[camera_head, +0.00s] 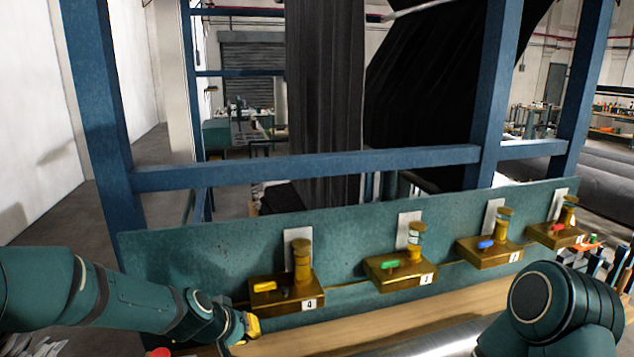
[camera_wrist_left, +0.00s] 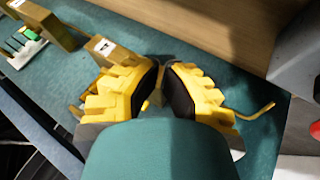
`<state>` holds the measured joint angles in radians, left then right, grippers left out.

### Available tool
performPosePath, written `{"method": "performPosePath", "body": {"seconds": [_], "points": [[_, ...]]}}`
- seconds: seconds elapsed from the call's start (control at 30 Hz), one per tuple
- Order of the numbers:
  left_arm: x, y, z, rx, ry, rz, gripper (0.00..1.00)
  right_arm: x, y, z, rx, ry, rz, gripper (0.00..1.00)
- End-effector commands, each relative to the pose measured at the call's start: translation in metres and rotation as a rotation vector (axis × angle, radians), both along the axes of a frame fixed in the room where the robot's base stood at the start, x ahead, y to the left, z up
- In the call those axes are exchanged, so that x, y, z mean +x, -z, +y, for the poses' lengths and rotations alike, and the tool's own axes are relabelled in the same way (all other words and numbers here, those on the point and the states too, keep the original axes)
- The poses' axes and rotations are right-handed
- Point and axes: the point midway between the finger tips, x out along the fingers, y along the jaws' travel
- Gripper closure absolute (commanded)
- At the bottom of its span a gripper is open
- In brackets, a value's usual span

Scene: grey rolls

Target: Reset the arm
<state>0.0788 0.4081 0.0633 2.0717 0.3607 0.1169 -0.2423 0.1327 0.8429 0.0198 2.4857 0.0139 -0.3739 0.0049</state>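My left arm (camera_head: 120,295) comes in from the left, low in the head view. Its yellow left gripper (camera_head: 248,327) is just below the brass block labelled 4 (camera_head: 290,295), close in front of the teal panel. In the left wrist view the two yellow fingers with black pads (camera_wrist_left: 163,85) are near each other with a narrow gap. Something brass-coloured shows around the gap, and I cannot tell whether it is held. Part of my right arm (camera_head: 545,300) shows at the lower right; its gripper is out of view.
Several brass blocks with coloured buttons line the teal panel (camera_head: 190,255), among them one with a green button (camera_head: 395,275) and one with a blue button (camera_head: 488,252). A blue frame (camera_head: 310,168) stands behind. A wooden surface (camera_head: 345,332) and metal roller (camera_head: 435,342) lie in front.

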Motion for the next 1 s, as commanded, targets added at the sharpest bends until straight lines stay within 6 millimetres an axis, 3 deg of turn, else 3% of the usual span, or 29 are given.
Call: {"method": "performPosePath", "body": {"seconds": [0.03,0.1,0.3,0.4,0.57,0.7,1.0], "points": [[-0.013,0.030,-0.005,0.015,0.008,0.044,1.00,0.001,0.001,0.000,-0.001,0.001,0.000,0.53],[-0.034,0.069,-0.010,0.036,0.013,0.095,1.00,0.001,0.001,-0.001,-0.001,0.002,0.000,0.53],[-0.114,0.165,-0.026,0.078,0.053,0.234,1.00,0.000,0.001,0.000,-0.001,0.001,0.001,0.53],[-0.156,0.197,-0.036,0.078,0.080,0.291,1.00,0.000,0.001,0.000,0.000,0.001,0.000,0.53],[-0.219,0.230,-0.050,0.061,0.118,0.368,1.00,0.000,0.001,0.000,-0.001,0.001,0.000,0.53],[-0.214,0.253,-0.049,0.065,0.118,0.360,1.00,-0.004,0.028,0.001,-0.001,-0.006,0.011,0.53],[-0.216,0.262,-0.050,0.065,0.124,0.366,1.00,-0.006,0.037,0.001,0.000,-0.010,0.016,0.53]]}}
